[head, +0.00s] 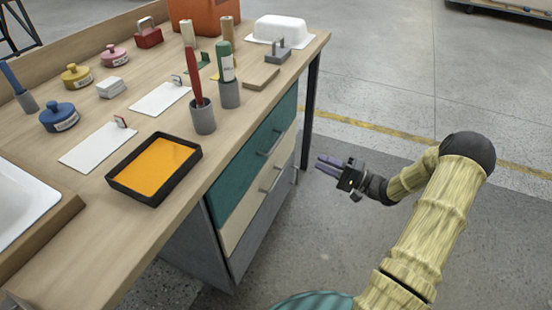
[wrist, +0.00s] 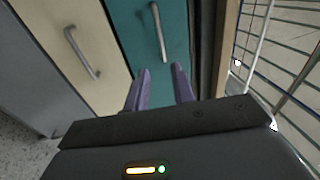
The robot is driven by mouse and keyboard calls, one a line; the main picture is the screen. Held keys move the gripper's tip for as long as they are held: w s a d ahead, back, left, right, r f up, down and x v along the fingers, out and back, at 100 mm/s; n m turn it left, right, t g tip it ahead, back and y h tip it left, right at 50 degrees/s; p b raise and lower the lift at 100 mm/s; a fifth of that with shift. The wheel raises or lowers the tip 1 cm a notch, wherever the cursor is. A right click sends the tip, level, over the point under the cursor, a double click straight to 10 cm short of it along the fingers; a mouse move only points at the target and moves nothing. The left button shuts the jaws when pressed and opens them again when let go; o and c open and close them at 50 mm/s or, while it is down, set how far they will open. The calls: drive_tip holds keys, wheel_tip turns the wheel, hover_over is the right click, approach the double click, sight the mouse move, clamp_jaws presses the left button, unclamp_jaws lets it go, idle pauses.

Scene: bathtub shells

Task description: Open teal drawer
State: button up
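The teal drawer (head: 238,176) is the top front in the cabinet under the workbench, and it looks shut. Its grey bar handle (head: 271,141) shows in the head view. In the wrist view the teal front (wrist: 133,20) fills the upper middle, with its handle (wrist: 158,32) just beyond the fingertips. My gripper (head: 319,164) is to the right of the cabinet, apart from the drawer front. In the wrist view its two purple fingers (wrist: 161,68) are spread with nothing between them. The handle lies roughly in line with the gap between them.
A cream drawer (head: 240,220) with its own handle (wrist: 82,52) sits below the teal one, above a grey front (head: 262,235). The workbench (head: 110,245) holds a black tray (head: 153,195) with an orange inside, cups and jars.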

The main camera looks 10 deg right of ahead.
sight(275, 143)
drive_tip(key=shift+s+d+f+y, duration=0.2)
drive_tip(key=shift+s+f+y, duration=0.1)
drive_tip(key=shift+s+y, duration=0.15)
drive_tip(key=shift+w, duration=0.1)
drive_tip(key=b+x, duration=0.5)
drive_tip(key=x, duration=1.2)
drive_tip(key=shift+w+a+f, duration=0.1)
drive_tip(key=shift+a, duration=0.15)
